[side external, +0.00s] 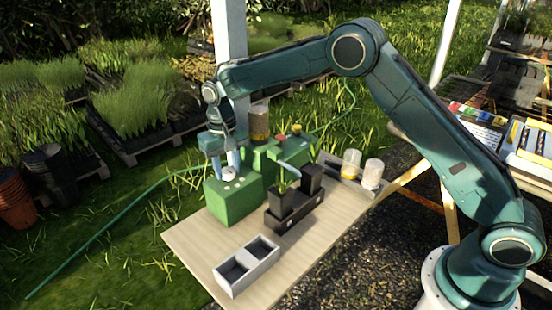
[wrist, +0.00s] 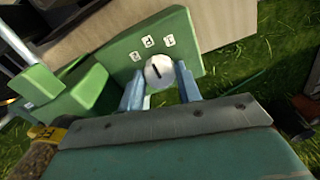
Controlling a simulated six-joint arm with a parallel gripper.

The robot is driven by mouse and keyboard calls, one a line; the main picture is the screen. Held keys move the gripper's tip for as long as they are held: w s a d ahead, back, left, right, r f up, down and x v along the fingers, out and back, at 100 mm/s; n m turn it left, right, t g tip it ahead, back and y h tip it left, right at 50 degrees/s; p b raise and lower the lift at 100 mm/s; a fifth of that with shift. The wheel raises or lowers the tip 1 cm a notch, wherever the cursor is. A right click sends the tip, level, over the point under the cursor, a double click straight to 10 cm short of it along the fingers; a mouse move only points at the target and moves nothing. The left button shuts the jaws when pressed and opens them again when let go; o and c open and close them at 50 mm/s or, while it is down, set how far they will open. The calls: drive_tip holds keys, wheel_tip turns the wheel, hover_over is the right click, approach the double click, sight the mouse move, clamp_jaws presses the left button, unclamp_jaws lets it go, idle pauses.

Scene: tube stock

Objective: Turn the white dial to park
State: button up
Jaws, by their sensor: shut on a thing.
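The white dial (wrist: 159,72) sits on the top face of a green box (wrist: 185,38), with a dark pointer mark on its cap. Several small white label tiles (wrist: 147,41) lie in an arc beside it; their signs are too small to read. In the side view the green box (side external: 236,198) stands at the table's left end, and the dial (side external: 228,173) shows between my fingers. My gripper (wrist: 160,88) is shut on the dial, one light-blue finger on each side. In the side view my gripper (side external: 231,161) reaches down onto the box from above.
A black tray with dark pots (side external: 290,207) and a plant stands right of the green box. A grey two-compartment box (side external: 247,267) is at the table's front. Two clear jars (side external: 351,163) stand at the right. More green machine parts (side external: 275,155) are behind.

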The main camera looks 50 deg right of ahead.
sight(227, 170)
drive_tip(key=o, duration=1)
drive_tip(key=shift+r, duration=0.1)
wheel_tip(227, 170, up, 14)
idle(0.4)
